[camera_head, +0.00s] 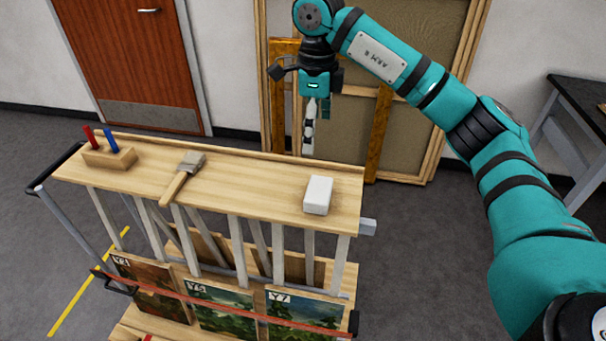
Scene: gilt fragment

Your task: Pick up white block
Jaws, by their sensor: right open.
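The white block (318,195) lies on the right end of the wooden top shelf (240,188) of a cart. My right arm comes in from the right, and its gripper (309,138) hangs pointing down above and behind the block, apart from it. The gripper is seen nearly edge-on, so the gap between its fingers is hard to make out; nothing shows in it. My left gripper is not in view.
A brush (183,177) lies mid-shelf, and a wooden holder (109,156) with a red and a blue stick stands at the left end. Paintings (225,311) stand in the cart below. Framed panels (420,110) lean on the wall behind. A dark table (580,100) is at right.

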